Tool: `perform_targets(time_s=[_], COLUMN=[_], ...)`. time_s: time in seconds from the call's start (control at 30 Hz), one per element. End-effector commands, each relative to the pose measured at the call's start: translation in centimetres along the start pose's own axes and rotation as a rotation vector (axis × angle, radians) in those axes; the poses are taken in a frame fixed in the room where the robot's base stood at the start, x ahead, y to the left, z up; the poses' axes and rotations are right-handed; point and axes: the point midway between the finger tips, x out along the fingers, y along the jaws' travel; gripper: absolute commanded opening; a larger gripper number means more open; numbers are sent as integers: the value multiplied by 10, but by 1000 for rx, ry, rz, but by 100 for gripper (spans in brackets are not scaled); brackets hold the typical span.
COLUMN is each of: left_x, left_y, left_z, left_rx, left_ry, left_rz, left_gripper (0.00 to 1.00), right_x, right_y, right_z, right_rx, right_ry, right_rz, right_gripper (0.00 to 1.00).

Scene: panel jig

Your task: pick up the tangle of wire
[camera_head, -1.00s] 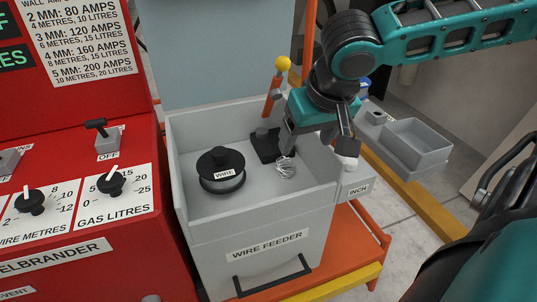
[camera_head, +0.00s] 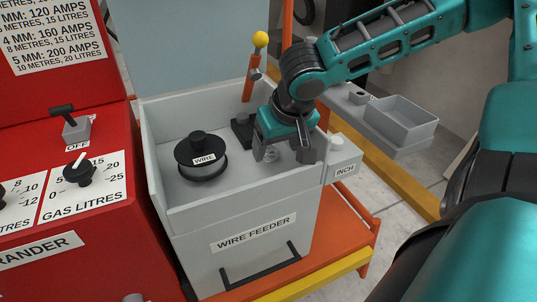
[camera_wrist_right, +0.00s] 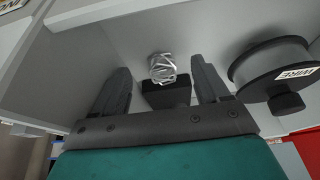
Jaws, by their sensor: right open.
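The tangle of wire (camera_head: 271,156) is a small silvery coil on the floor of the grey wire feeder tray (camera_head: 240,188). My right gripper (camera_head: 284,158) is open above it, with its fingers pointing down and the tangle showing between them. In the right wrist view the tangle (camera_wrist_right: 162,68) lies ahead of the gap between the two open fingers (camera_wrist_right: 163,85), apart from both. Nothing is held. My left gripper is not in view.
A black WIRE spool (camera_head: 201,160) stands left of the gripper in the tray. A black block (camera_head: 241,130) sits behind the tangle. The tray's walls surround them. An INCH box (camera_head: 344,160) is fixed at the right, and a yellow-knobbed lever (camera_head: 256,62) rises behind.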

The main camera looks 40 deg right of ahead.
Motion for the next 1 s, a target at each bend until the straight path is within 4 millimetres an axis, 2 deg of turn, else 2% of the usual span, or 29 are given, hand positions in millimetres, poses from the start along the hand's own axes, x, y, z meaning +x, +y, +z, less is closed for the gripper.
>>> perform_targets(time_s=[0.03, 0.2, 0.47, 1.0], left_x=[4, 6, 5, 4], left_y=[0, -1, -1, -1], left_z=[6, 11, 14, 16], left_rx=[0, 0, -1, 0], left_ry=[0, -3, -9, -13], left_rz=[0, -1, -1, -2], left_gripper=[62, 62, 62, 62], right_x=[12, 26, 28, 28], right_y=[0, 0, 0, 0], right_z=[2, 2, 0, 1], right_rx=[-1, -1, -1, -1], right_ry=[-2, -1, 0, 0], right_rz=[2, 0, -1, -1], right_gripper=[74, 74, 74, 25])
